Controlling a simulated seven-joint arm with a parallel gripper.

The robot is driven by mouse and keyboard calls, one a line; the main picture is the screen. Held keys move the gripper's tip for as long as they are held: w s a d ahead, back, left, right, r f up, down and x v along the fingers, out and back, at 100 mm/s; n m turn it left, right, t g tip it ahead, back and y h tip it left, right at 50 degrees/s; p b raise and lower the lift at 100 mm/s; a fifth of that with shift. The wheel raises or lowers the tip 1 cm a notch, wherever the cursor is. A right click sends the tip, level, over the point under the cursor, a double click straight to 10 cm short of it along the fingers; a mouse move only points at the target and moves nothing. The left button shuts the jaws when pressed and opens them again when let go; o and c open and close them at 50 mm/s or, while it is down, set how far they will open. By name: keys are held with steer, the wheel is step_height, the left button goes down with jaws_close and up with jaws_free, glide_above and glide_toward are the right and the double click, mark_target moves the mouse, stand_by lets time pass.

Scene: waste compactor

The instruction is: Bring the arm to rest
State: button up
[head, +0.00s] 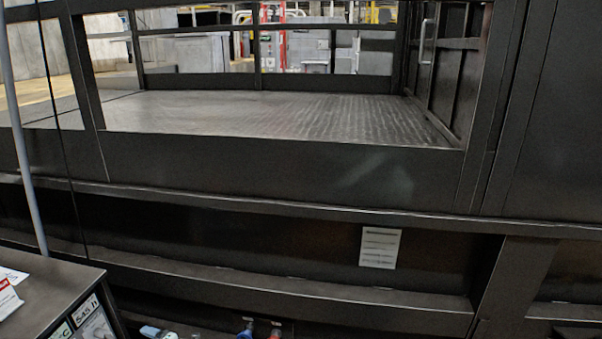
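My gripper is not in the head view, and no part of my arm can be made out. The waste compactor (270,165) fills most of the view as a dark metal frame. Its wide opening shows a flat, ribbed metal floor (270,115) that is empty. A white label (380,247) is stuck on the lower dark panel, right of the middle.
A dark cabinet (45,290) with papers and labels stands at the lower left. A thin grey pole (22,150) rises beside it. Small blue (245,332) and red (275,333) items show at the bottom edge. Grey equipment stands behind the opening.

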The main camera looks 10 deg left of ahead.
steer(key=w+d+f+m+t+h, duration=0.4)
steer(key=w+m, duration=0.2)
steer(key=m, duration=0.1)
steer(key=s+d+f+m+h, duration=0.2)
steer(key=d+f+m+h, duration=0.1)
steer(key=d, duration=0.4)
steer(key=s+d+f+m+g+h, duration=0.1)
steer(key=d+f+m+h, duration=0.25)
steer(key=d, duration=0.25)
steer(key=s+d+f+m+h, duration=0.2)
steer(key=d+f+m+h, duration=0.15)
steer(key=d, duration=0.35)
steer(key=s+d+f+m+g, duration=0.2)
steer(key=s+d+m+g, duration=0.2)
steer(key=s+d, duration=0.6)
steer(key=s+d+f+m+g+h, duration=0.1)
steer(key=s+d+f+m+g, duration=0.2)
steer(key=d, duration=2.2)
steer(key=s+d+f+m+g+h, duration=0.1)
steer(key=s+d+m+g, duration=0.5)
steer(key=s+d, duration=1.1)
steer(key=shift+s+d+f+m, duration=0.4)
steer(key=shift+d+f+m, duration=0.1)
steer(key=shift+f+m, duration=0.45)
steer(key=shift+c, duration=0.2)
